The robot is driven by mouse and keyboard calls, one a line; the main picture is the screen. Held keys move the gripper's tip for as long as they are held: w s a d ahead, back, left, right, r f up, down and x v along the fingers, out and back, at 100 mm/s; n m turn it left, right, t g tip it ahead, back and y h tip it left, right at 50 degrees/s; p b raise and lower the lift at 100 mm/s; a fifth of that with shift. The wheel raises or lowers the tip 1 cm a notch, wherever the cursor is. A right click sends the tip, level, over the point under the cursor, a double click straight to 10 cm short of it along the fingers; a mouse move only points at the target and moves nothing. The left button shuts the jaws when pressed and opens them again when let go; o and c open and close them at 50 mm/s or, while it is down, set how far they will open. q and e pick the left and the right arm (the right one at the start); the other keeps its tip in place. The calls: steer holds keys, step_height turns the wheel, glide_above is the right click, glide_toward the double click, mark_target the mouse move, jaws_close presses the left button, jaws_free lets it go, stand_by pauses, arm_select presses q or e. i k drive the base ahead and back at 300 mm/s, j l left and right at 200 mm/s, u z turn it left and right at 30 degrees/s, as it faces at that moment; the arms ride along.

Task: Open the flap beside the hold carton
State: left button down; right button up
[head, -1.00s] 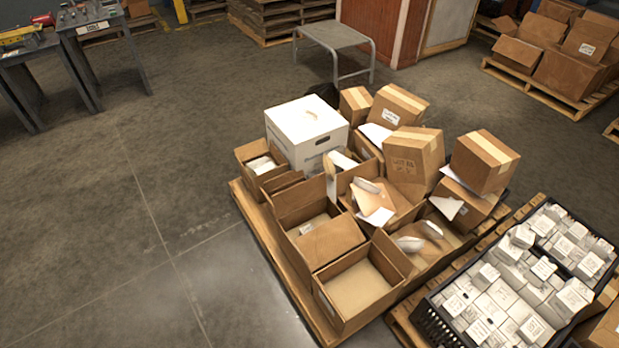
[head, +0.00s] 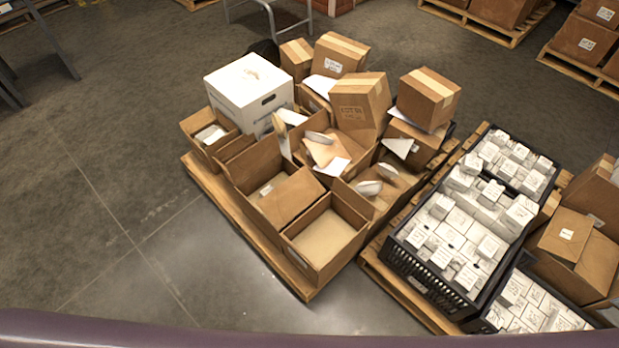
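Several brown cartons stand close together on a wooden pallet (head: 240,246) in the middle of the head view. I cannot read a hold mark on any of them, so I cannot tell which is the hold carton. The front carton (head: 310,262) is open on top. Beside it to the left, another carton has a brown flap (head: 291,196) lying over part of its opening. A carton behind them has raised flaps and papers (head: 322,150). A closed carton (head: 360,100) leans tilted among them. Neither of my grippers is in view.
A white lidded box (head: 248,93) stands at the pallet's back left. Black crates (head: 430,275) full of small white boxes stand close on the right. More cartons (head: 575,245) are at the far right. The concrete floor on the left is clear.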

mark_target(288, 199)
steer(key=i+j+z, duration=0.1)
steer(key=j+z, duration=0.2)
steer(key=i+j+z, duration=0.1)
steer(key=j+z, duration=0.2)
steer(key=j, duration=0.2)
steer(key=j+z, duration=0.3)
steer(key=j, duration=1.4)
steer(key=i+z, duration=0.05)
